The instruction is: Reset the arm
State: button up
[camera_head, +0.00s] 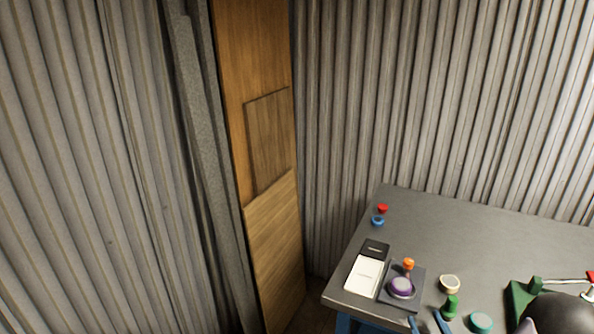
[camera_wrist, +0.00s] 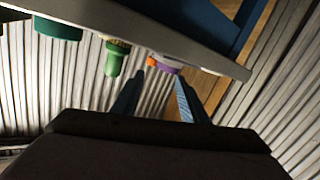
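My gripper (camera_head: 424,316) shows at the bottom edge of the head view as two blue fingers over the near side of the table. In the wrist view my gripper (camera_wrist: 159,77) has its two blue fingers spread apart, with nothing held between them. A purple round piece (camera_head: 401,287) sits on a dark square plate (camera_head: 416,296) beyond the fingertips. The purple piece (camera_wrist: 167,69) also shows between and beyond the fingertips in the wrist view. Most of my arm is out of the head view.
The grey table (camera_head: 450,235) also bears an orange-topped piece (camera_head: 408,264), a green piece (camera_head: 451,306), a cream cup (camera_head: 450,284), a teal disc (camera_head: 481,322), a white-and-black card (camera_head: 365,275), and red (camera_head: 382,209) and blue (camera_head: 377,222) pieces. The table's back middle is clear. Corrugated walls and a wooden panel (camera_head: 268,140) stand behind.

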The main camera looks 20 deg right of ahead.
jog(key=w+a+f+n+g+y+p, duration=0.1)
jog(key=w+a+f+n+g+y, duration=0.15)
jog(key=a+f+g, duration=0.35)
jog(key=w+a+f+n+g+y+p, duration=0.15)
jog(key=a+n+g, duration=0.25)
jog(key=a, duration=0.5)
jog(key=s+a+r+m+g+p, duration=0.1)
jog(key=s+a+r+m+g, duration=0.1)
jog(key=s+a+r, duration=0.3)
jog(key=s+a+r+m+g+y+p, duration=0.1)
jog(key=s+a+r+m+g+p, duration=0.1)
jog(key=a+r, duration=0.5)
jog(key=s+a+m+g, duration=0.1)
jog(key=s+a+g, duration=0.1)
jog(key=s+a, duration=0.1)
jog(key=shift+s+a+p, duration=0.3)
jog(key=shift+s+a, duration=0.05)
jog(key=shift+a, duration=0.3)
jog(key=shift+o, duration=0.3)
jog(key=shift+f, duration=0.1)
